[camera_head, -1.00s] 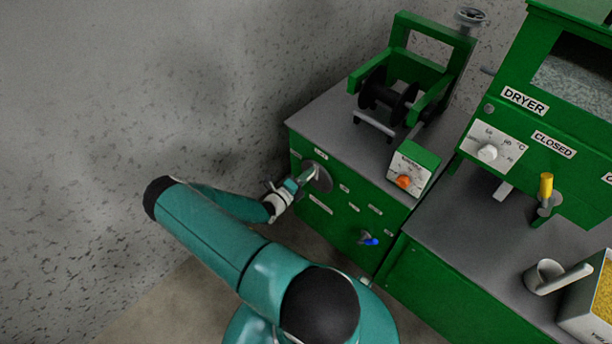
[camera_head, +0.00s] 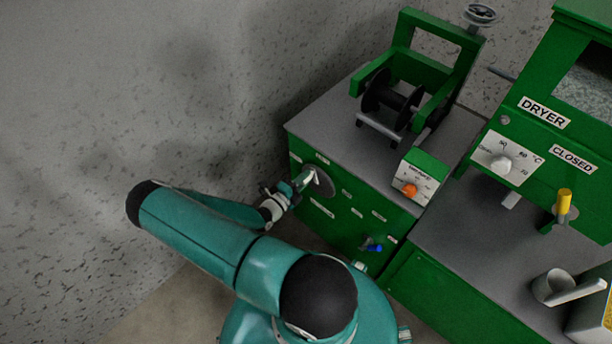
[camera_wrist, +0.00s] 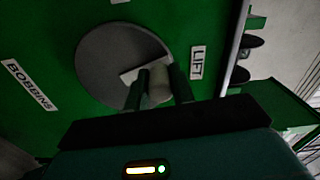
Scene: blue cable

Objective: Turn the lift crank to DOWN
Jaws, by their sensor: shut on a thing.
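The lift crank is a round grey disc (camera_wrist: 100,62) with a pale arm and a rounded grip (camera_wrist: 159,86), on the green cabinet front in the wrist view. A LIFT label (camera_wrist: 196,62) sits right of it. In the head view the crank disc (camera_head: 323,183) is at the cabinet's upper left, partly covered by my gripper (camera_head: 302,183). In the wrist view my gripper (camera_wrist: 158,93) is shut on the crank's grip, one finger on each side. No DOWN marking is readable.
A BOBBINS label (camera_wrist: 30,85) is on the same front. A blue-handled lever (camera_head: 374,247) is lower right. An orange knob (camera_head: 410,190) and a black spool (camera_head: 390,98) are on top. The dryer (camera_head: 540,115) stands right; a speckled wall (camera_head: 100,90) is left.

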